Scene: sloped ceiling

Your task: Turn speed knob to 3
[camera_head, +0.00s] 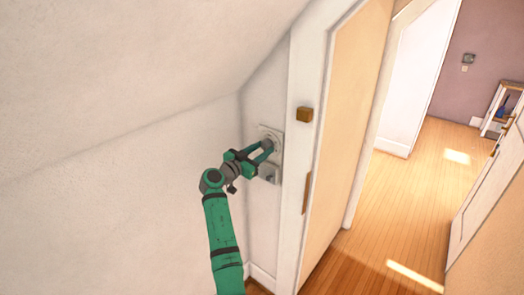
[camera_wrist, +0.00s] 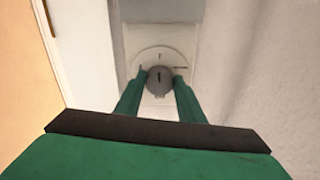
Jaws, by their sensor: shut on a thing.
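The speed knob is a round grey knob (camera_wrist: 159,79) with a dark mark on its face, on a pale round dial plate on the wall. In the wrist view the fingers of my gripper (camera_wrist: 160,80) stand on either side of the knob and are shut on it. In the head view my gripper (camera_head: 268,146) reaches to a pale wall panel (camera_head: 279,135) in the narrow wall left of the door frame. The fingers and arm hide part of the knob there. The dial's numbers are too small to read.
A small grey box (camera_head: 270,174) sits on the wall just below the panel. The sloped ceiling comes down on the left. Open wooden floor (camera_head: 405,215) lies beyond the doorway.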

